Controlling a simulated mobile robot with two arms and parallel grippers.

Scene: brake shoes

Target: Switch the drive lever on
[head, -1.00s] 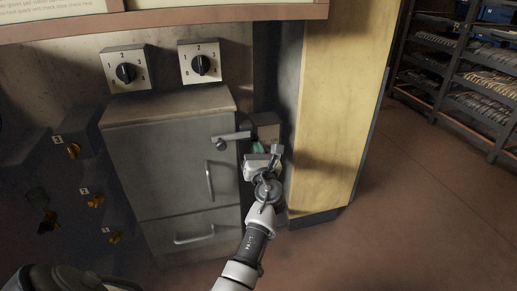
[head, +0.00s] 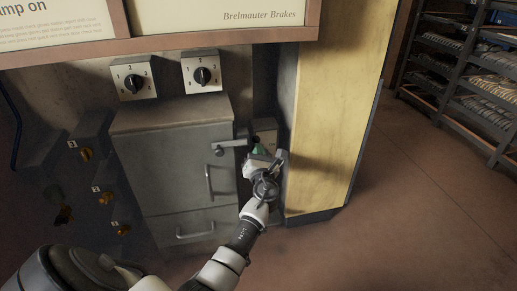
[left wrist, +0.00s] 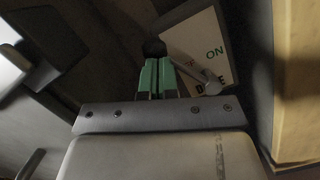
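The drive lever has a black knob (left wrist: 154,48) and a grey arm (left wrist: 208,80). It sits on a pale plate (left wrist: 201,40) marked ON and DRIVE in the left wrist view. The arm slants up and left from its pivot to the knob. My left gripper (left wrist: 156,64) has green fingers close together, with their tips right at the knob; I cannot tell whether they grip it. In the head view my left gripper (head: 258,148) is in front of the lever's box (head: 265,128), hiding most of the lever. My right gripper is not in view.
A grey cabinet (head: 170,165) with handles stands just left of the gripper. A yellow panel (head: 330,100) stands close on its right. Two dial switches (head: 202,72) are above the cabinet. Shelves (head: 470,80) stand at the far right, with open floor before them.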

